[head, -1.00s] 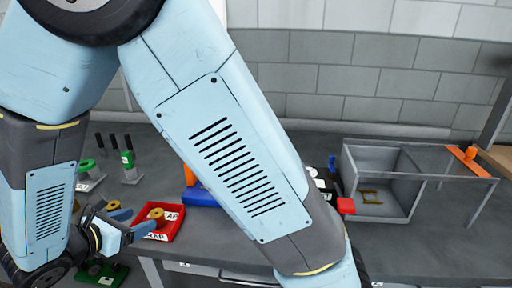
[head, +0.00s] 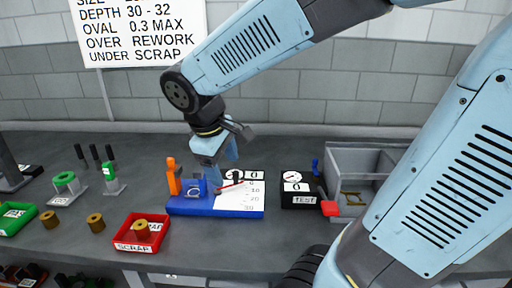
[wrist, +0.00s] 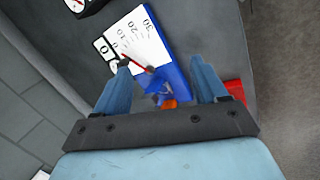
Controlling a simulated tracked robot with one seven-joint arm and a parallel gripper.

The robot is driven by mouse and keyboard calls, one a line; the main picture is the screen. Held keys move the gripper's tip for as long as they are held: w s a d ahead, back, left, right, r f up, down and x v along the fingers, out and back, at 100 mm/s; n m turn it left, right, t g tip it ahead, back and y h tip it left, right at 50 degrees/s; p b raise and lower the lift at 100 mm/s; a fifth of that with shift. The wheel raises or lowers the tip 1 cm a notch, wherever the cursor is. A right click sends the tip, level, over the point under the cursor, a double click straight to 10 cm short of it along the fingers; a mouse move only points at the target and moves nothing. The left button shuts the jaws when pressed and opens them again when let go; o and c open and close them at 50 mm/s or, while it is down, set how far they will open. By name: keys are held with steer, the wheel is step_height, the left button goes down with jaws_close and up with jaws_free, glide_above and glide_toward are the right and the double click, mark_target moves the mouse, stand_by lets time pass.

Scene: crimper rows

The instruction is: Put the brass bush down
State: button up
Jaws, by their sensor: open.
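A brass bush (head: 141,228) sits in the red SCRAP tray (head: 133,247) on the bench, in the head view. Two more brass bushes stand on the bench to its left, one nearer (head: 96,222) and one farther left (head: 49,221). My gripper (head: 222,168) is above the blue gauge (head: 215,208), behind and right of the tray. In the wrist view its two fingers (wrist: 160,66) are spread, with no bush between them. The gauge's white scale (wrist: 137,43) and red pointer (wrist: 138,64) show beyond the fingers.
The black TEST gauge (head: 298,195) and a grey open-topped bin (head: 350,165) stand to the right. Green-topped fixtures (head: 64,182) and a green tray (head: 15,218) are at the left. An orange upright part (head: 172,178) rises by the blue gauge.

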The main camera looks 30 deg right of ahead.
steer(key=s+d+r+m+t+y, duration=0.3)
steer(key=s+d+r+m, duration=0.2)
steer(key=m, duration=0.3)
steer(key=shift+s+r+t, duration=0.3)
steer(key=shift+s, duration=0.2)
stand_by(1.9)
